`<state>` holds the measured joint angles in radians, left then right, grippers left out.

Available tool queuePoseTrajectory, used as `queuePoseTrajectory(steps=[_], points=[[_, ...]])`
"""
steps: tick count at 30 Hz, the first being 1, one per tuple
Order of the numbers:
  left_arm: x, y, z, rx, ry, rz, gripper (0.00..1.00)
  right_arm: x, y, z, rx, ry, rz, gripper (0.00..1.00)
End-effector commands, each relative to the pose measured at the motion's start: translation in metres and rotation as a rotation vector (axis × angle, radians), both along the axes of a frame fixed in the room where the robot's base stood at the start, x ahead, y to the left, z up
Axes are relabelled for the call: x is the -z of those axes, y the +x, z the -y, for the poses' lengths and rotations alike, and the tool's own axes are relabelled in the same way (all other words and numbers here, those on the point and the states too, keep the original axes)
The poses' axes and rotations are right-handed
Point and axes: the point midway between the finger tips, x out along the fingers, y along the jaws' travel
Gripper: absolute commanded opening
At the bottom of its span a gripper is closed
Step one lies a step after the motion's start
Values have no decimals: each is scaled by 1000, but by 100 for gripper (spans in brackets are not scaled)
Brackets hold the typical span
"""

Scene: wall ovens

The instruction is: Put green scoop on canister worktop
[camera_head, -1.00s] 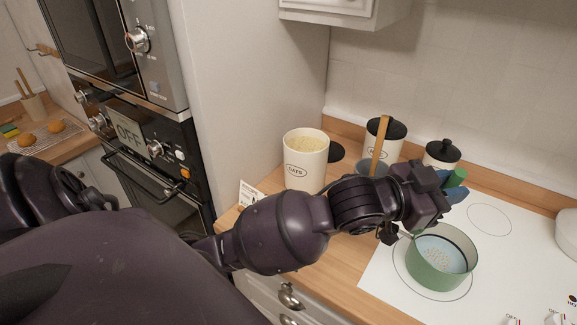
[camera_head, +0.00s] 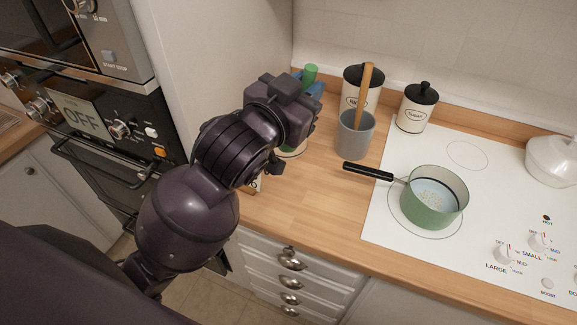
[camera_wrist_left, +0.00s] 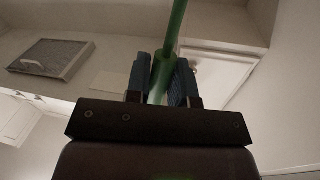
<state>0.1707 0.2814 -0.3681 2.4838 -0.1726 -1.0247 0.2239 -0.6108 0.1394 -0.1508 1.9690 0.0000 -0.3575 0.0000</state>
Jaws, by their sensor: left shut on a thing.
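My left gripper (camera_head: 312,84) is shut on the green scoop (camera_head: 311,72); its green handle top shows beside the fingers in the head view. In the left wrist view the handle (camera_wrist_left: 174,38) runs upward between the two blue fingers (camera_wrist_left: 162,85). The scoop's lower end is hidden. The gripper is over the left part of the wooden worktop (camera_head: 300,205), in front of the oats canister. Only a low pale strip of that canister (camera_head: 294,152) shows beneath my wrist; the rest is hidden. My right gripper is not in view.
A grey crock (camera_head: 354,138) with a wooden utensil stands right of my gripper. Two black-lidded canisters (camera_head: 412,112) stand behind. A green pot (camera_head: 432,210) with pale contents sits on the white hob, its black handle reaching left. The front worktop is clear.

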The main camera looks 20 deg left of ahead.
Motion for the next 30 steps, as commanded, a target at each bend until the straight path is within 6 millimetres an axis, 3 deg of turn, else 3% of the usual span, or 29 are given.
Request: queuePoseTrajectory(steps=[19, 30], points=[[132, 0, -1, -6, 0, -4, 0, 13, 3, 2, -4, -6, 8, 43], [166, 0, 0, -5, 0, -1, 0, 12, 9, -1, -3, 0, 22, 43]])
